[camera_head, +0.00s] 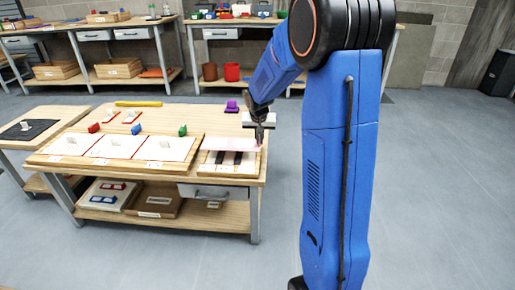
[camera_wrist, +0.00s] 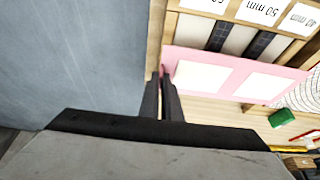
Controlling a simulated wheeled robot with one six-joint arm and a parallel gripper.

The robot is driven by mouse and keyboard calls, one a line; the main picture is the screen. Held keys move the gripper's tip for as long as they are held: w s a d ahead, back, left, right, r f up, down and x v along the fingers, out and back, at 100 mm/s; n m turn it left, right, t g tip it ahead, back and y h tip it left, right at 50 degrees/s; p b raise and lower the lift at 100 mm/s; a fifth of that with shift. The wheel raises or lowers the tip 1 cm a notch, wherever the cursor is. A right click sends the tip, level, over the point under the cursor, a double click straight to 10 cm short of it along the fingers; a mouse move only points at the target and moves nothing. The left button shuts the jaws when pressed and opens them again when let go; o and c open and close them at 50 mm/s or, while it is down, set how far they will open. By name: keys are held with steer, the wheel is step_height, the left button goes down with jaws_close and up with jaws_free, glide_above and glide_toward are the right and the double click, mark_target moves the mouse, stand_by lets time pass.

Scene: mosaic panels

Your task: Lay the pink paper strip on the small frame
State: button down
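The pink paper strip (camera_head: 225,144) has pale rectangles on it, which show in the wrist view (camera_wrist: 235,78). It lies flat across the far part of the small frame (camera_head: 232,171). I cannot tell whether it touches the frame or hovers just above it. The small wooden frame, also in the wrist view (camera_wrist: 157,35), has dark bars, pale gaps and labels such as "50 mm". My gripper (camera_head: 260,143) is at the strip's right end in the head view. In the wrist view its fingers (camera_wrist: 163,78) are close together on the strip's edge, pointing down.
A larger frame with three white panels (camera_head: 118,147) sits left of the small frame. Red, blue and green (camera_head: 183,130) blocks stand behind it, with a purple object (camera_head: 232,106) and yellow bar (camera_head: 138,103) farther back.

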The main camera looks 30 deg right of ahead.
mark_target(259, 145)
steer(key=shift+f, duration=2.55)
steer(key=c, duration=2)
jaws_free()
